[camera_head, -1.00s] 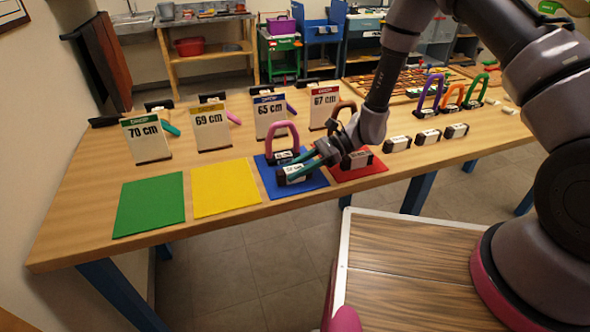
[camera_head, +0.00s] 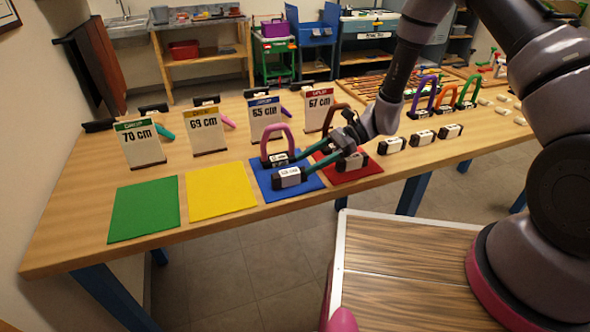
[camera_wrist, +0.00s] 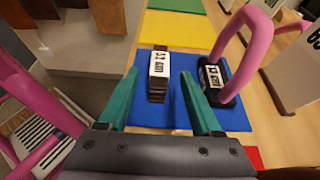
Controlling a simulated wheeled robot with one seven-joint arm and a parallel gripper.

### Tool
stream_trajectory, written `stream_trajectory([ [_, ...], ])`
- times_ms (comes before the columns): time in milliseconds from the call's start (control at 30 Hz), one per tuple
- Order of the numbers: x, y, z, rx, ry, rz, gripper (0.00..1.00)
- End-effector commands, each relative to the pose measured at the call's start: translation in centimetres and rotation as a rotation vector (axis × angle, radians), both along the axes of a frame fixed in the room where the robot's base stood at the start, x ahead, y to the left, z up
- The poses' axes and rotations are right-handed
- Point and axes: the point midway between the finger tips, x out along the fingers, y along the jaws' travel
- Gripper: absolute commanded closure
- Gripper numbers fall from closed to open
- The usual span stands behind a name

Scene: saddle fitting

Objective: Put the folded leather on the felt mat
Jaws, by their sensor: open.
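The folded leather is a small dark-brown layered block with a white label (camera_head: 289,177), lying on the blue felt mat (camera_head: 268,187) near its front. In the wrist view the leather (camera_wrist: 158,76) lies on the blue mat (camera_wrist: 152,113) between my finger lines, with a gap to each finger. My gripper (camera_head: 291,167) is open, its two green fingers spread and pointing left over the mat; they also show in the wrist view (camera_wrist: 160,73). A pink arch on a dark labelled base (camera_head: 278,143) stands behind the leather on the same mat.
Green (camera_head: 144,208), yellow (camera_head: 221,190) and red (camera_head: 358,172) mats lie alongside; green and yellow are empty. Several more blocks (camera_head: 391,146) stand to the right. Cards such as the 65 cm one (camera_head: 265,119) stand behind.

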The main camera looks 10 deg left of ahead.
Motion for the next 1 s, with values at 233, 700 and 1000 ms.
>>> stream_trajectory([
  [233,2.2,-3.5,1.7,0.001,-0.001,-0.001,0.34],
  [700,3.3,-5.3,4.0,-0.007,-0.048,0.018,0.34],
  [1000,4.3,-10.9,15.4,-0.098,-0.385,0.128,0.34],
])
